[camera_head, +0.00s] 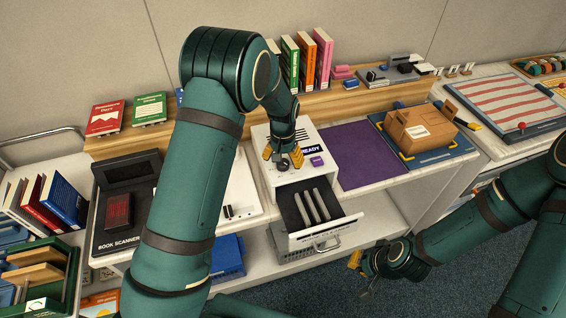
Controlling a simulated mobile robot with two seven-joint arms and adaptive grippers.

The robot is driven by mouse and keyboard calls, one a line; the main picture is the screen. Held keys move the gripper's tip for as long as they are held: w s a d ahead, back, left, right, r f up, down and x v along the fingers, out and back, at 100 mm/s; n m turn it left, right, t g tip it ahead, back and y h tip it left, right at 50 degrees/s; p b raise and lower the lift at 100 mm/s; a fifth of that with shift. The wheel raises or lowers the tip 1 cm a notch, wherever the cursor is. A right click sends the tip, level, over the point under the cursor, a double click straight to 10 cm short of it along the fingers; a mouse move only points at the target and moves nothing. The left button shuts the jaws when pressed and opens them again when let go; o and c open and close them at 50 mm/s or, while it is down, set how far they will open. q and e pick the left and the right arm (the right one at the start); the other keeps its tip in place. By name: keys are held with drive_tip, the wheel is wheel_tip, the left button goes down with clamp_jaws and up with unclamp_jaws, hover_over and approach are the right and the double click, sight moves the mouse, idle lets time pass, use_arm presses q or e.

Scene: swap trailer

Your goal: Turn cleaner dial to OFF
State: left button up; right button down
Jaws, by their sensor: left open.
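The white cleaner (262,135) stands on the counter in the middle, with a dark label reading READY and a purple button (317,161) on its top. Its front drawer (318,233) is pulled out and holds several grey slats (312,205). My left gripper (282,156) is open and points down over the top of the cleaner, left of the label. The dial is largely hidden by this gripper, so its setting and any contact cannot be told. My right gripper (361,272) hangs low in front of the counter, right of the drawer, away from the cleaner.
A book scanner (120,240) stands left of the cleaner. A purple mat (362,150) and a cardboard box (418,130) on a blue mat lie to the right. Books (300,62) stand on the wooden shelf behind. The open drawer juts out over the front edge.

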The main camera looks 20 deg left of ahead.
use_arm(q)
drive_tip(key=shift+f, duration=0.95)
drive_tip(key=c, duration=1.2)
drive_tip(key=shift+c, duration=0.2)
